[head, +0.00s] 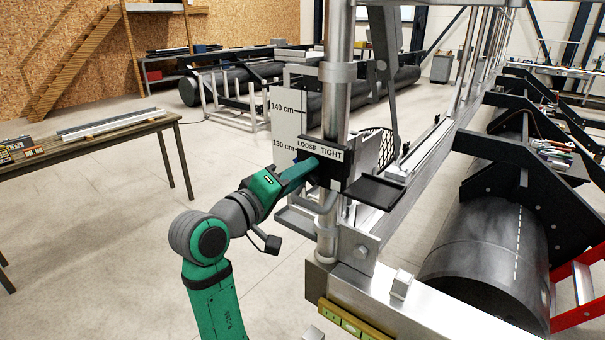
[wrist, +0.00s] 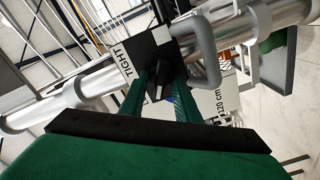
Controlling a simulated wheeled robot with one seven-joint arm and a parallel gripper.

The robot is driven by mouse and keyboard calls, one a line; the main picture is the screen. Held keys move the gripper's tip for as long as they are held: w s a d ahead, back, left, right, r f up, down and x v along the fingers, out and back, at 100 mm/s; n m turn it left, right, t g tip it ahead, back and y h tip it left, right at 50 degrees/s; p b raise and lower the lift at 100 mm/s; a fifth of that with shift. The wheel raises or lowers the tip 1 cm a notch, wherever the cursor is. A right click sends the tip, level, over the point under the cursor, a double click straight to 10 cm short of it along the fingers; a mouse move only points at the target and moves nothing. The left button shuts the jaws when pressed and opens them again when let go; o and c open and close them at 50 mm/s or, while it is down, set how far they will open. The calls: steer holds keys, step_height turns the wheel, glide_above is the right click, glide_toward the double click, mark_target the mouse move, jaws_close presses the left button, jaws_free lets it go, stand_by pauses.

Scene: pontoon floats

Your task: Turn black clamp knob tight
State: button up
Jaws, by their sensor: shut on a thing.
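The black clamp (head: 352,160) sits around an upright metal tube (head: 336,110). Its white label (head: 320,149) reads LOOSE on the left and TIGHT on the right. My gripper (head: 312,166) reaches the clamp from the left, just below the label; it hides most of the knob in the head view. In the wrist view my gripper's two green fingers (wrist: 163,98) are shut on the black knob (wrist: 162,75), one on each side. The word TIGHT (wrist: 124,62) shows beside them. The knob's exact angle is hard to tell.
A height scale board (head: 287,115) marked 130 cm and 140 cm stands behind the clamp. A black tray (head: 375,191) sticks out right of it. A handle-like bent tube (wrist: 205,55) lies close to the fingers. A workbench (head: 95,140) stands at left, with clear floor between.

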steer(key=shift+r+m, duration=0.1)
steer(key=shift+m, duration=0.3)
steer(key=m, duration=0.5)
steer(key=shift+s+d+r+m, duration=0.1)
steer(key=shift+m, duration=0.2)
steer(key=m, duration=0.5)
steer(key=shift+s, duration=0.1)
steer(key=m, duration=0.6)
steer(key=shift+s+d+m, duration=0.15)
steer(key=shift+d+m, duration=0.1)
steer(key=shift+m, duration=0.15)
steer(key=m, duration=0.4)
steer(key=shift+d+m, duration=0.1)
steer(key=shift+m, duration=0.3)
steer(key=o, duration=1)
